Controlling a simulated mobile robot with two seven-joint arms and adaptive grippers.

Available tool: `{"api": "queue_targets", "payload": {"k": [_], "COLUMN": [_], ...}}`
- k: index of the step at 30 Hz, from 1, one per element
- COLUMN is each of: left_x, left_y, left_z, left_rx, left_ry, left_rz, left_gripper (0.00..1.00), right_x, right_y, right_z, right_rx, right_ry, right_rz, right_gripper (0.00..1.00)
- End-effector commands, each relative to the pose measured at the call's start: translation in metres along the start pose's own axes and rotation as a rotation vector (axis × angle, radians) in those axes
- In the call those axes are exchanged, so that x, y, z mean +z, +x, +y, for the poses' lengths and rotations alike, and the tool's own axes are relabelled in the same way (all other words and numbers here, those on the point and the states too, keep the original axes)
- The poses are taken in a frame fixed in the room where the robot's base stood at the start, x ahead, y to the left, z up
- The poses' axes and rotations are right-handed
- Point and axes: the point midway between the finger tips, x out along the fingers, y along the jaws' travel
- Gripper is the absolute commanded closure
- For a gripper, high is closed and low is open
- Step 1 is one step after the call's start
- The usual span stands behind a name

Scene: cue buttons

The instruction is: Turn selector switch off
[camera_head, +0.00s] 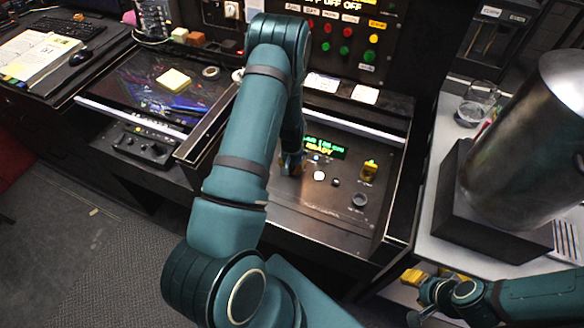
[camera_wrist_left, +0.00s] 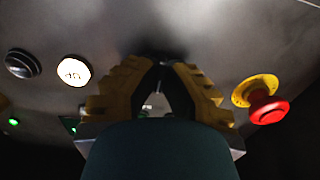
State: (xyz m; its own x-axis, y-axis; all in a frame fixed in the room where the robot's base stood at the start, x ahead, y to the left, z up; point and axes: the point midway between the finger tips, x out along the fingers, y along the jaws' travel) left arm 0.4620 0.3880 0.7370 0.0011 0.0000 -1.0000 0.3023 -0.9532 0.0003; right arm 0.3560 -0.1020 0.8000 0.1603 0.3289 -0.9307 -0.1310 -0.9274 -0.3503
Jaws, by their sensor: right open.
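My left gripper (camera_head: 290,165) is down at the left part of the sloped control panel (camera_head: 300,212), left of the lit display. In the left wrist view its two yellow fingers with dark pads (camera_wrist_left: 161,68) point at the metal panel, their tips close together. I cannot tell whether anything is between them. I cannot make out a selector switch; the spot at the fingertips is dark and partly hidden. My right gripper (camera_head: 416,295) is open at the lower right, away from the panel.
A lit white button (camera_wrist_left: 74,70), a dark round knob (camera_wrist_left: 22,63) and a red mushroom button (camera_wrist_left: 269,107) on a yellow base flank the fingers. The panel also carries a green-lit display (camera_head: 325,148) and a yellow control (camera_head: 369,170). A large metal cylinder (camera_head: 530,140) stands right.

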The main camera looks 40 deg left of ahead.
Motion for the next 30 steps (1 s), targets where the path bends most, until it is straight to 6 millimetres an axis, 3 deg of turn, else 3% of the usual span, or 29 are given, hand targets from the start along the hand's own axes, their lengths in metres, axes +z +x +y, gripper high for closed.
{"api": "queue_targets", "payload": {"k": [14,30], "left_x": [0.0006,0.0015], "left_y": [0.0014,0.0016], "left_z": [0.0004,0.0005], "left_rx": [-0.001,-0.001], "left_ry": [-0.111,-0.551], "left_rz": [-0.001,-0.004], "left_gripper": [1.0,1.0], "right_x": [0.0013,0.0046], "right_y": [0.0036,0.0097], "right_z": [0.0013,0.0037], "right_rx": [0.0,-0.001], "right_ry": [-0.001,-0.003], "right_rz": [-0.003,-0.009], "right_gripper": [0.53,0.53]}}
